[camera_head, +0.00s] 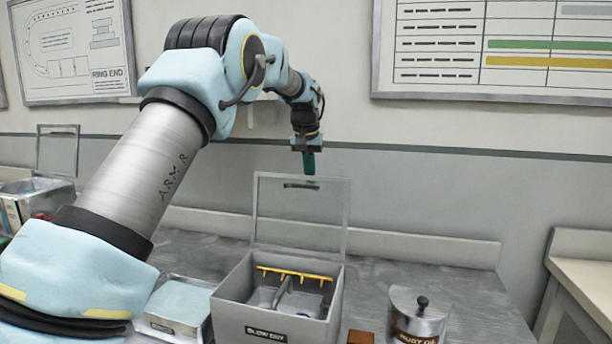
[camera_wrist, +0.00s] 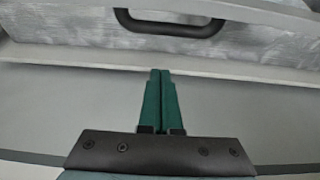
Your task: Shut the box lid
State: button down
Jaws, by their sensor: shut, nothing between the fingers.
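A grey box (camera_head: 276,326) labelled "SLOW DRY" stands on the bench in the head view. Its lid (camera_head: 298,212) is a clear panel in a grey frame, standing about upright at the box's back edge, with a dark handle (camera_head: 301,185) near its top. The handle also shows at the top of the wrist view (camera_wrist: 168,25). My gripper (camera_head: 309,166) is just above the top edge of the lid, at its right half. In the wrist view its green fingers (camera_wrist: 160,78) are together with nothing between them. I cannot tell whether the fingertips touch the lid frame.
Inside the box are a yellow rack (camera_head: 294,273) and dividers. A metal canister (camera_head: 418,318) with a knobbed lid stands to the right and a small brown block (camera_head: 360,337) beside the box. A shallow tray (camera_head: 178,305) lies left. The bench at right rear is clear.

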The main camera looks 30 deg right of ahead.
aim_at(306, 177)
jog(key=shift+s+a+r, duration=0.2)
jog(key=shift+s+a, duration=1.2)
jog(key=shift+s, duration=0.15)
